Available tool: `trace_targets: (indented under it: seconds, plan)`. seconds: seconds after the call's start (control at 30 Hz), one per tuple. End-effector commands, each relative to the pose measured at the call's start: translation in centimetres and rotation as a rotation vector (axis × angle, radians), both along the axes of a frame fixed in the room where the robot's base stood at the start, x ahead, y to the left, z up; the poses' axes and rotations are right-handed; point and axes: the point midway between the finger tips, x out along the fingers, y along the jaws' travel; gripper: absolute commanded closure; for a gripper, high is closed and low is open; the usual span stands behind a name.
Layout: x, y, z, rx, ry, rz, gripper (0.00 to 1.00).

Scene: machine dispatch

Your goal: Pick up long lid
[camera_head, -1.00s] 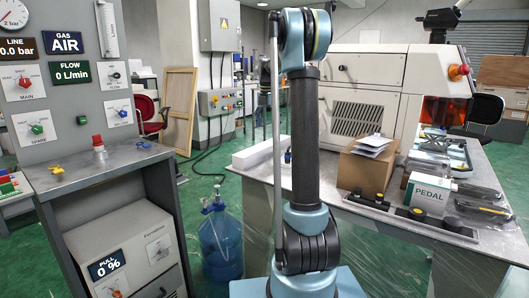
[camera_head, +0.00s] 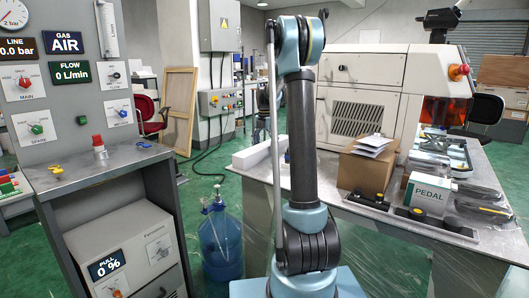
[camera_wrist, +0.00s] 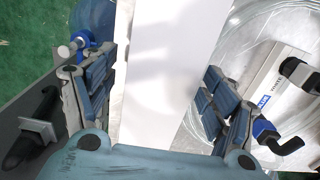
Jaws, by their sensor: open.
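A long, plain white piece, which looks like the long lid (camera_wrist: 168,65), runs through the middle of the wrist view. My gripper (camera_wrist: 155,95) is open, with one blue-padded finger on each side of this piece. Whether the fingers touch it, or how far above it they are, I cannot tell. Its lower end is hidden behind my gripper's body. In the head view a long white piece (camera_head: 255,153) lies at the left edge of the table, partly behind my arm; it may be the same one. My gripper cannot be made out there.
In the wrist view a pale device (camera_wrist: 275,90) with black and blue fittings lies right of my gripper. A dark part (camera_wrist: 40,130) and a blue fitting (camera_wrist: 82,40) are at left. The table (camera_head: 365,222) also holds a cardboard box (camera_head: 366,172) and a PEDAL box (camera_head: 428,195).

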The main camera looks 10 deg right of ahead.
Motion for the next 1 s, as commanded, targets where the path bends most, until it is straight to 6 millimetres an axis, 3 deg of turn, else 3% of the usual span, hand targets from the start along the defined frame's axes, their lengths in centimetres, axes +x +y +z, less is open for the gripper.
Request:
trace_targets:
  seconds: [0.23,0.47,0.83,1.0]
  plan:
    - [0.0,0.0,-0.2,0.0,0.0,0.0,0.22]
    - [0.0,0.0,-0.2,0.0,0.0,0.0,0.69]
    - [0.0,0.0,0.2,0.0,0.0,0.0,0.69]
    - [0.0,0.0,2.1,0.0,0.0,0.0,0.69]
